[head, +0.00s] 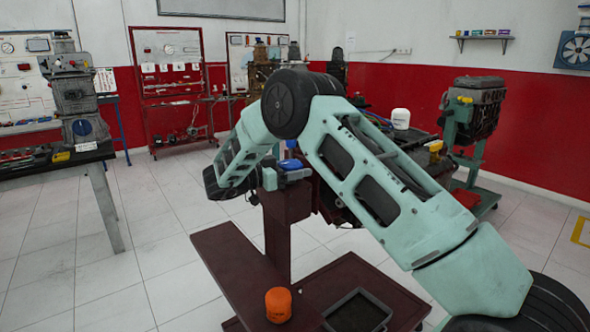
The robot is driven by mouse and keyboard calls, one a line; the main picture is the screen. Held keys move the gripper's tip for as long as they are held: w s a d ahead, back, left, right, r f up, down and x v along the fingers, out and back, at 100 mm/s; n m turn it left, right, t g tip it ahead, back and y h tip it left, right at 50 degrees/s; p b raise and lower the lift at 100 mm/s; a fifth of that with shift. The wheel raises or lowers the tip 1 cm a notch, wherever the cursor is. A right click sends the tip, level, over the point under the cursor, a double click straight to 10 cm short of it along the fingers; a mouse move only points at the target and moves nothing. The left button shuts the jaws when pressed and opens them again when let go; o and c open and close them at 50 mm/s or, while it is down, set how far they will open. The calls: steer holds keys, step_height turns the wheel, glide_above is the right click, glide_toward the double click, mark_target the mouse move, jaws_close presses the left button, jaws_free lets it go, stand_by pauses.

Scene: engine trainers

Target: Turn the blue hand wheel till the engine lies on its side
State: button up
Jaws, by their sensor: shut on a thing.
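The blue hand wheel (290,164) shows as a small blue patch at the top of the dark red stand (287,205), left of the middle. My gripper (297,175) is at the wheel, shut on it; my wrist comes in from the left. The fingers are small here and partly merge with the wheel. The engine (336,207) is mostly hidden behind my arm; only dark parts show beside the stand's post. I cannot tell its tilt.
An orange filter (278,304) and a black tray (358,312) are on the stand's low base. A workbench (85,158) with an engine part is at left. Another engine on a green stand (470,125) is at right.

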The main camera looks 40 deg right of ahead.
steer(key=shift+r, duration=0.1)
steer(key=o, duration=1)
steer(key=shift+d, duration=0.1)
steer(key=w+a, duration=0.1)
steer(key=a, duration=0.4)
steer(key=w+a+b, duration=0.1)
steer(key=a, duration=0.5)
steer(key=w+a+b, duration=0.1)
steer(key=a, duration=0.5)
steer(key=shift+a, duration=0.1)
